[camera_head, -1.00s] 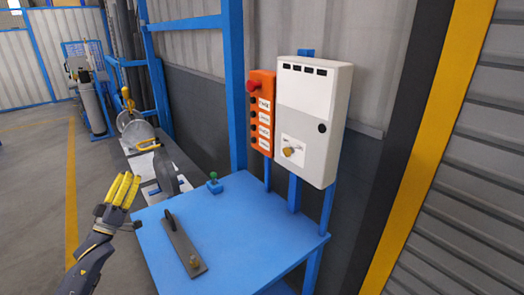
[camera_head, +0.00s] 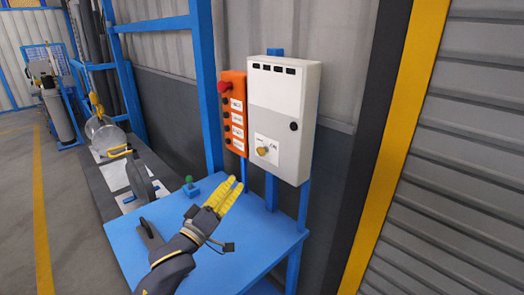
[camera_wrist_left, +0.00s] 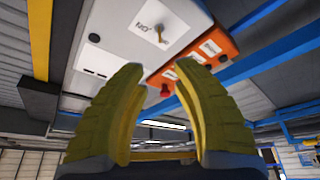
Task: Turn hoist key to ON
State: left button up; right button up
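The hoist key (camera_head: 263,151) is a small brass-yellow key on a white label plate low on the white control box (camera_head: 285,95). It also shows in the left wrist view (camera_wrist_left: 160,34), where the picture is turned over and lettering sits beside it. Which position the key is turned to is not clear. My left gripper (camera_head: 236,184) has yellow fingers, is open and empty, and is below and to the left of the box, pointing up toward it. In the left wrist view the fingers (camera_wrist_left: 158,68) are apart, with the key beyond their gap. My right gripper is not in view.
An orange button pendant (camera_head: 233,112) with a red button (camera_head: 225,87) hangs just left of the box. Blue posts flank the box.

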aim_at(259, 149)
pick_arm(q)
jog(key=x, duration=1.6)
jog(key=shift+w+f, duration=0.1)
jog(key=shift+w, duration=0.05)
jog(key=shift+o, duration=0.4)
grip_shut()
